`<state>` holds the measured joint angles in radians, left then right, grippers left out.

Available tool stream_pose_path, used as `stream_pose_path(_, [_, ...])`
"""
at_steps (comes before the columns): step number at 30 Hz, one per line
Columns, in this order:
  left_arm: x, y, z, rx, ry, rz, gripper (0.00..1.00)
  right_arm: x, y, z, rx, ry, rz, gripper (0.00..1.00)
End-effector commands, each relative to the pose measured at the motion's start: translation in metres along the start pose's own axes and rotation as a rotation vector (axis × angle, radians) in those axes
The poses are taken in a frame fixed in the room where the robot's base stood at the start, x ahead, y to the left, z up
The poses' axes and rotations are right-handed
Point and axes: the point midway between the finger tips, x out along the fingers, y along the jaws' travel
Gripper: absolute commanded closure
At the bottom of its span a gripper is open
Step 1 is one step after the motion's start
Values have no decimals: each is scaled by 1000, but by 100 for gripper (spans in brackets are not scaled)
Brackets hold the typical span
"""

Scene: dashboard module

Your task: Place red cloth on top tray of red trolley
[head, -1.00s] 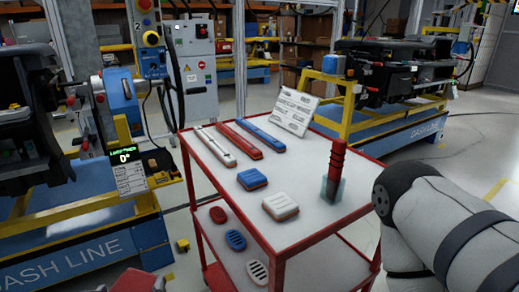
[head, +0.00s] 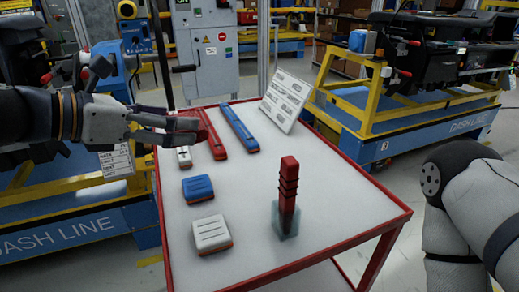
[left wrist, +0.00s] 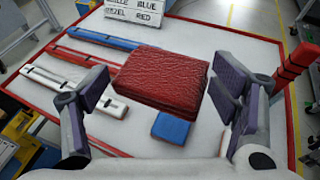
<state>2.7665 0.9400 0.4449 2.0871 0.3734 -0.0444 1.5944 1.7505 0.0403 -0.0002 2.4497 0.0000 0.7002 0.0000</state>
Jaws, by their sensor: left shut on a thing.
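My left gripper (head: 152,126) comes in from the left over the far left part of the red trolley's top tray (head: 345,195). It is shut on the red cloth (head: 184,128), a folded, leathery-looking dark red pad. In the left wrist view, the red cloth (left wrist: 163,77) lies between the two fingers of my left gripper (left wrist: 165,97). The cloth hides parts of the bars and a blue block behind it. It seems held above the tray, though the gap is hard to judge. My right gripper is out of view.
Red (head: 213,136), blue (head: 239,128) and white (head: 184,157) bars lie on the tray. A blue block (head: 197,188), a white block (head: 211,234), an upright red tool (head: 288,187) and a label board (head: 287,100) are also there. The tray's right side is clear.

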Motion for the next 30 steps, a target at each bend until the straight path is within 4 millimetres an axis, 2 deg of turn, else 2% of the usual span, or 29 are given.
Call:
stream_pose_path(3, [28,-12,-15,-14,18,-13,44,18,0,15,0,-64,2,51])
stream_pose_path(11, [87,-46,-21,-9,18,-12,44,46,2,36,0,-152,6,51])
stream_pose_path(15, [114,-58,-37,-12,16,-10,44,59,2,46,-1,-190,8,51])
stream_pose_path(22, [138,-70,-48,-6,9,-6,44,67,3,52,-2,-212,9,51])
stream_pose_path(24, [149,-75,-56,-7,10,-9,44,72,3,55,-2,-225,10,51])
stream_pose_path(27, [155,-74,-74,-9,10,-6,44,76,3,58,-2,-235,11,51])
stream_pose_path(30, [158,-74,-80,-5,5,-4,44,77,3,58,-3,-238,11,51])
